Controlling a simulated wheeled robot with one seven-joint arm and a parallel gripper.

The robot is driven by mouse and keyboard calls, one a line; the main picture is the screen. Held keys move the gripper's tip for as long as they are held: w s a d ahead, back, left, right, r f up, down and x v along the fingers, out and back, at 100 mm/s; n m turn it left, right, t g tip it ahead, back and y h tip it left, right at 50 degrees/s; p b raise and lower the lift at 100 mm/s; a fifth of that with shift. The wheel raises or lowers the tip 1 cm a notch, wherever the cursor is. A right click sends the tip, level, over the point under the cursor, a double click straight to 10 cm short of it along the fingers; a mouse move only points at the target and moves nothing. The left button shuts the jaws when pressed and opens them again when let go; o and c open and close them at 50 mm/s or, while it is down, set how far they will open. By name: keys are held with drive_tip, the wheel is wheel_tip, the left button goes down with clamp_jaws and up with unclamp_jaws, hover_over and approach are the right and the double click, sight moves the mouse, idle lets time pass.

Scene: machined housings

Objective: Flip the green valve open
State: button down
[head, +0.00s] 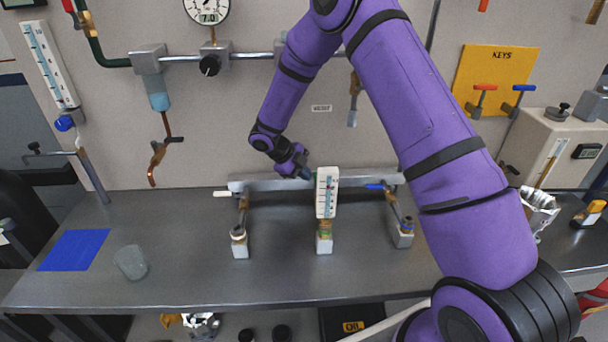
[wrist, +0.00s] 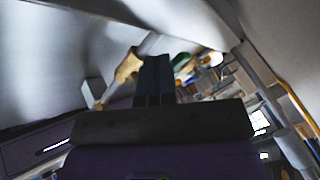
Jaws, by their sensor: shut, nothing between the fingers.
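A grey manifold (head: 270,184) on the bench carries a valve with a white handle (head: 222,194) at its left and a valve with a blue handle (head: 375,186) at its right. A white gauge (head: 327,193) stands in front of the middle branch and hides most of what is behind it. The green valve handle is not clear in the head view. A small green patch (wrist: 182,61) shows beyond my fingers in the wrist view. My gripper (head: 305,174) is just left of the gauge's top, close to the manifold. Its dark fingers (wrist: 155,75) are together and empty.
A blue mat (head: 74,250) and a grey lump (head: 131,262) lie at the bench's left. Wall pipes with a dial gauge (head: 207,10) and a yellow key board (head: 495,80) are behind. My arm covers the right middle. The front of the bench is mostly clear.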

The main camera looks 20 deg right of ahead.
idle(0.3)
drive_tip(key=v, duration=1)
drive_tip(key=shift+a+r, duration=0.2)
drive_tip(key=shift+r, duration=0.1)
